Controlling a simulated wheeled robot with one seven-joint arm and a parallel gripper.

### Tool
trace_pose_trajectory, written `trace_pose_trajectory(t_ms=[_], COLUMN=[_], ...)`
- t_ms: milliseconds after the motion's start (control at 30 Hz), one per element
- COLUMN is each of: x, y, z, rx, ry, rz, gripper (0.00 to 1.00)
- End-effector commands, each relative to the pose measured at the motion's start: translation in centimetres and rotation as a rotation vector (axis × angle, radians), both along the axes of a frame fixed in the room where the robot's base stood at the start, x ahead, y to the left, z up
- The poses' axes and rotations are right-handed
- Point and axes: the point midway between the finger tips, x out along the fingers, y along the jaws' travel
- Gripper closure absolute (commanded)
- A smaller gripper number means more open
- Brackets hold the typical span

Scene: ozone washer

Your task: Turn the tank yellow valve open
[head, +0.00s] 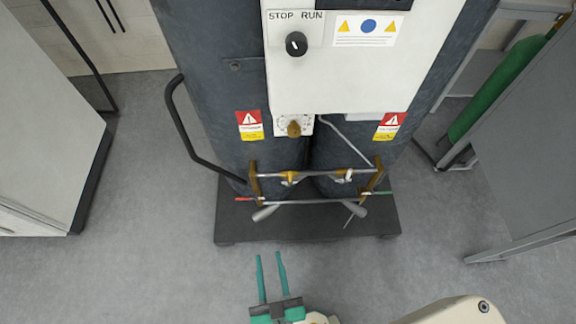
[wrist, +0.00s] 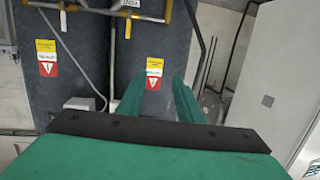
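Two dark grey tanks (head: 218,85) stand side by side on a dark base plate. A small yellow-brass knob (head: 294,128) sits on a white dial plate between them. Below it, a low pipe frame carries yellow-brass fittings (head: 290,177) and grey lever handles (head: 265,213); which of these is the tank yellow valve is unclear. In the wrist view, yellow pipe parts (wrist: 128,27) show at the top edge. My gripper (head: 270,255) is in front of the base plate, apart from the pipes. Its two green fingers are spread with nothing between them; they also show in the wrist view (wrist: 158,82).
A white control panel (head: 345,75) with a black STOP/RUN switch (head: 296,44) is above. A black curved handle (head: 183,130) juts out left. A white cabinet (head: 45,120) stands left; a grey frame and a green cylinder (head: 500,85) stand right. Floor in front is clear.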

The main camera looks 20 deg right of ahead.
Motion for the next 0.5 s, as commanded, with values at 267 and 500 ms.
trace_pose_trajectory(t_ms=[267, 500], x=[8.8, 16.7], y=[-3.3, -7.8], z=[-5.5, -8.4], rx=[-0.006, -0.034], ry=[-0.085, -0.129], rz=[-0.153, -0.268], gripper=[0.67, 0.67])
